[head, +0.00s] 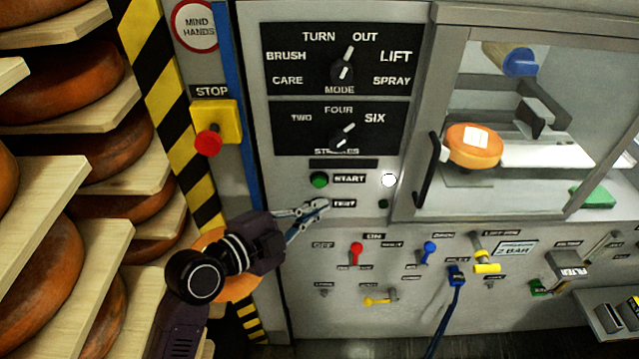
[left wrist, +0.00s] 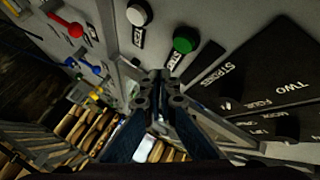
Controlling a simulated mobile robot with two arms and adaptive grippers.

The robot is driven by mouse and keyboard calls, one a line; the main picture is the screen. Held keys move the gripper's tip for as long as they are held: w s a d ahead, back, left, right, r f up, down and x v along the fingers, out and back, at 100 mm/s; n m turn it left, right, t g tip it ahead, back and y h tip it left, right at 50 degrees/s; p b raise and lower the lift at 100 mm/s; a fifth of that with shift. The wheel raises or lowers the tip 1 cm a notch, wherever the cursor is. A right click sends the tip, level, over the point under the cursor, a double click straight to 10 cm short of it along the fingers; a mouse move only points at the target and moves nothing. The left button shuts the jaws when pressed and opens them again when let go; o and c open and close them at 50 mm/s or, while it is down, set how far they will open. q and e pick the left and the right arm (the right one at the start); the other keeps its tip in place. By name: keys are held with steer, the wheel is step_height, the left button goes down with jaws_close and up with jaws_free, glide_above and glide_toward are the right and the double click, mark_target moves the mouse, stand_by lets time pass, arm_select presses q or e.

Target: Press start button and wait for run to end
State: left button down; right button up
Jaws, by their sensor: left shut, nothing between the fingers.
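The green start button (head: 320,180) sits left of the START label on the grey machine panel. It also shows in the left wrist view (left wrist: 183,45), apart from the fingers. My left gripper (head: 324,204) is shut and empty, its tips just below the start button by the TEST label. In the left wrist view its fingertips (left wrist: 158,76) are together, in front of the panel. A white button (left wrist: 137,14) by the TEST label shows there; in the head view the gripper hides it. A round white lamp (head: 389,180) right of START looks bright. My right gripper is not in view.
A red stop knob (head: 208,142) on a yellow box is at the left. Mode and strokes dials are above. A glazed chamber (head: 430,170) holds an orange cheese wheel (head: 472,146). Racks of cheese wheels (head: 100,145) stand left. Valves and switches (head: 356,252) are below.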

mark_target(319, 182)
arm_select(q)
steer(key=shift+w+b, duration=0.4)
steer(key=shift+w, duration=1.25)
steer(key=shift+w, duration=0.15)
steer(key=shift+w, duration=0.25)
